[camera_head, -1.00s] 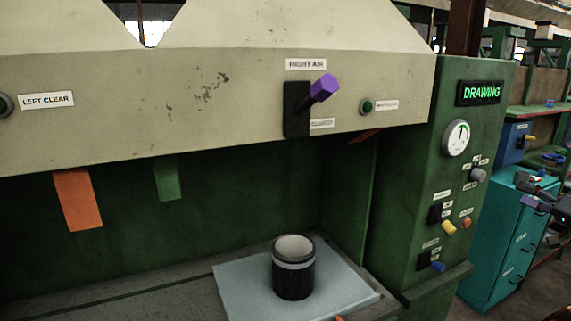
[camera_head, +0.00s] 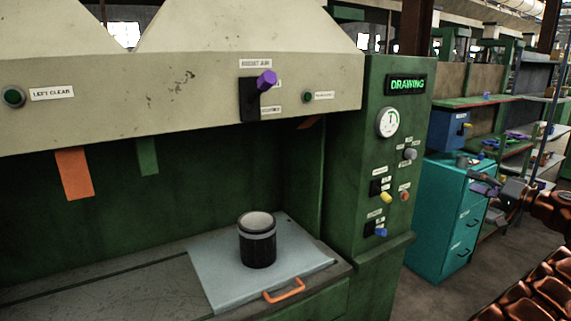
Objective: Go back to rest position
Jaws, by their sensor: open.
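My gripper (camera_head: 480,184), grey with purple fingertips, is at the right edge of the head view, in front of the teal cabinet (camera_head: 441,215). It is open and nothing shows between its fingers. Its copper-coloured arm runs out of the picture at the right. It is well apart from the green machine (camera_head: 375,265). A black cylinder with a grey band (camera_head: 257,247) stands upright on the light grey plate (camera_head: 215,275) of the machine, far to the left of my gripper.
The plate has an orange handle (camera_head: 284,290) at its front edge. A purple-knobbed lever (camera_head: 266,80) sticks out of the hood. Copper-brown ribbed shapes (camera_head: 535,297) fill the bottom right corner. Open floor (camera_head: 425,300) lies before the cabinet.

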